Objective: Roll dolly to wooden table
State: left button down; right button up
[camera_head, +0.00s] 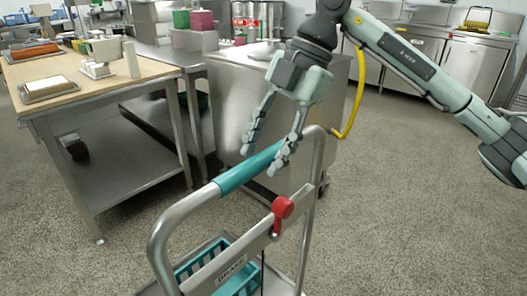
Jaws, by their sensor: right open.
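The dolly (165,232) is in the lower middle, with a bent metal push handle and a teal grip sleeve (238,174). A red knob (282,208) sits on its cross bar. A teal basket (238,285) stands low on the dolly. My right gripper (265,152) is open, pointing down at the teal sleeve, with a finger to either side of it; I cannot tell whether they touch it. The wooden table (85,82) is at the upper left, with a light wood top on a metal frame. My left gripper is not in view.
On the wooden table are a white scale (97,70), a tray (48,90) and an orange item (35,50). A steel cabinet (225,95) stands behind the dolly. Steel counters line the back wall. The speckled floor (410,210) is clear on the right.

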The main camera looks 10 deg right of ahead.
jog(key=shift+a+f, duration=0.15)
jog(key=shift+f, duration=0.1)
grip_shut()
dwell(0.3)
